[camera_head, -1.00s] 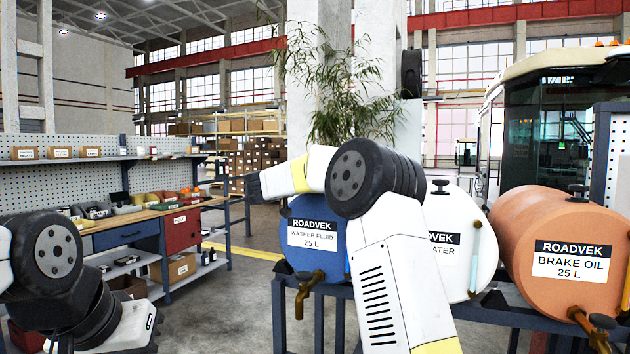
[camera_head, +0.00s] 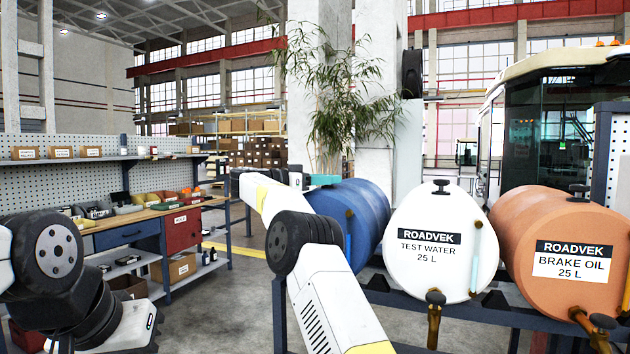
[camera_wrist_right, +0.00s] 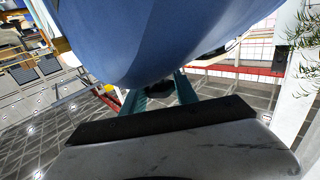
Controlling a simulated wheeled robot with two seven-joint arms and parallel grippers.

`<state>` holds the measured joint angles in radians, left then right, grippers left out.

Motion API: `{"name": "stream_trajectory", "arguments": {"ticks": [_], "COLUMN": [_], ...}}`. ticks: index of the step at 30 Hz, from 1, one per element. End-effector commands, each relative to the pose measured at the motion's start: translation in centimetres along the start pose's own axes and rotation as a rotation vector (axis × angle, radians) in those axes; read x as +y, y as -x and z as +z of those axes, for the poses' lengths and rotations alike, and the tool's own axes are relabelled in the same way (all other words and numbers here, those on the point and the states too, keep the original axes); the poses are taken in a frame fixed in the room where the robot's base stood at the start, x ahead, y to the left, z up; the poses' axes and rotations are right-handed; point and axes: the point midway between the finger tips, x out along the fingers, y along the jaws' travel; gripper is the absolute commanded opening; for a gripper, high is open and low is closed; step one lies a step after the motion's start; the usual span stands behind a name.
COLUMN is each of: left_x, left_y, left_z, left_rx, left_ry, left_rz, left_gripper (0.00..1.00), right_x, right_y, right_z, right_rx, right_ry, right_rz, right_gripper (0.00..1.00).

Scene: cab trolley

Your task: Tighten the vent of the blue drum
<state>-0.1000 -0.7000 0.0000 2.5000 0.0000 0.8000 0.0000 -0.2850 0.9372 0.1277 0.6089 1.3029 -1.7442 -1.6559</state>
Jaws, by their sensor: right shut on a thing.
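The blue drum (camera_head: 368,208) lies on its side on the rack, left of the white drum; my right arm covers its front and label. It also fills the top of the right wrist view (camera_wrist_right: 170,35). My right gripper (camera_head: 326,180) is at the top of the blue drum, its teal fingers level with the drum's upper edge. In the right wrist view the fingers (camera_wrist_right: 160,94) are shut on the dark vent (camera_wrist_right: 160,85), which is mostly hidden. My left arm shows at the left, but its gripper is out of view.
The white test water drum (camera_head: 440,270) and the orange brake oil drum (camera_head: 545,220) lie to the right, each with a black vent on top and a tap in front. A workbench (camera_head: 150,220) with bins stands at the left. A plant (camera_head: 345,110) rises behind the blue drum.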

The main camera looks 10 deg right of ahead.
Motion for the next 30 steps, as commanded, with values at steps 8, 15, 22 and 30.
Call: {"name": "stream_trajectory", "arguments": {"ticks": [8, 15, 22, 30], "left_x": [0.00, 0.00, 0.00, 0.00], "left_y": [0.00, 0.00, 0.00, 0.00], "left_z": [0.00, 0.00, 0.00, 0.00], "left_rx": [0.000, 0.000, 0.000, 0.000], "left_ry": [0.000, 0.000, 0.000, 0.000], "left_rz": [0.000, 0.000, 0.000, 0.000], "left_gripper": [0.00, 0.00, 0.00, 0.00], "right_x": [-0.07, -0.05, -0.04, -0.02], "right_y": [-0.08, -0.12, -0.13, -0.04], "right_z": [0.36, 0.34, 0.27, 0.09], "right_rx": [-0.004, -0.004, -0.003, -0.001], "right_ry": [0.005, 0.005, 0.004, 0.001], "right_rz": [0.020, 0.022, 0.021, 0.020], "right_gripper": [0.00, 0.00, 0.57, 0.57]}}
